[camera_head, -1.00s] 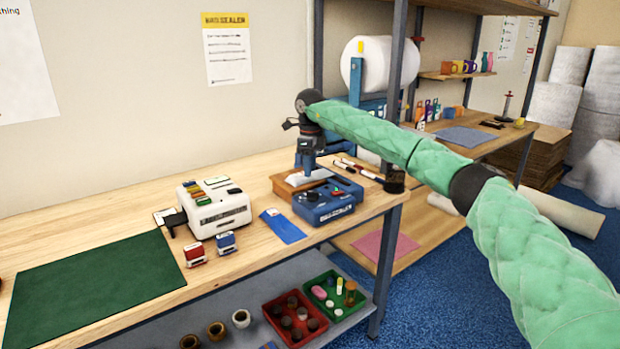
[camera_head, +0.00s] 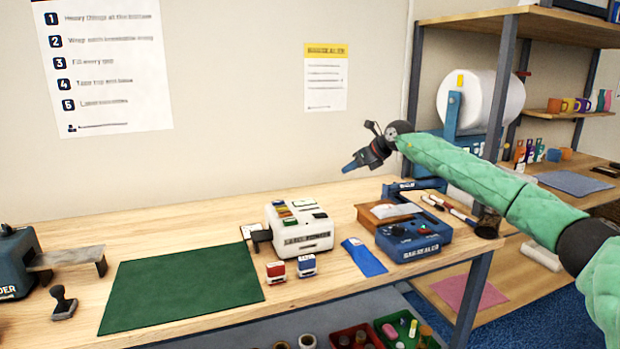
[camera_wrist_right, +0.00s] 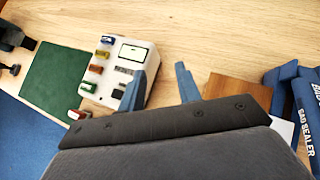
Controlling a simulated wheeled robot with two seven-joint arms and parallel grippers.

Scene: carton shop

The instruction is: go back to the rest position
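My right gripper (camera_head: 356,164) is raised above the workbench (camera_head: 185,205), in front of the wall and up to the left of the blue bag sealer (camera_head: 413,240). In the right wrist view my right gripper (camera_wrist_right: 161,84) shows two blue fingers set apart with nothing between them, above the bench by the white machine. My right arm, in a green quilted sleeve, comes in from the right. My left gripper is not in view.
A white machine with coloured pieces on top (camera_head: 303,235) stands mid-bench, with two small stamps (camera_head: 276,272) before it. A green mat (camera_head: 180,288) lies bare to the left. A shelf unit with a white roll (camera_head: 480,104) is at the right.

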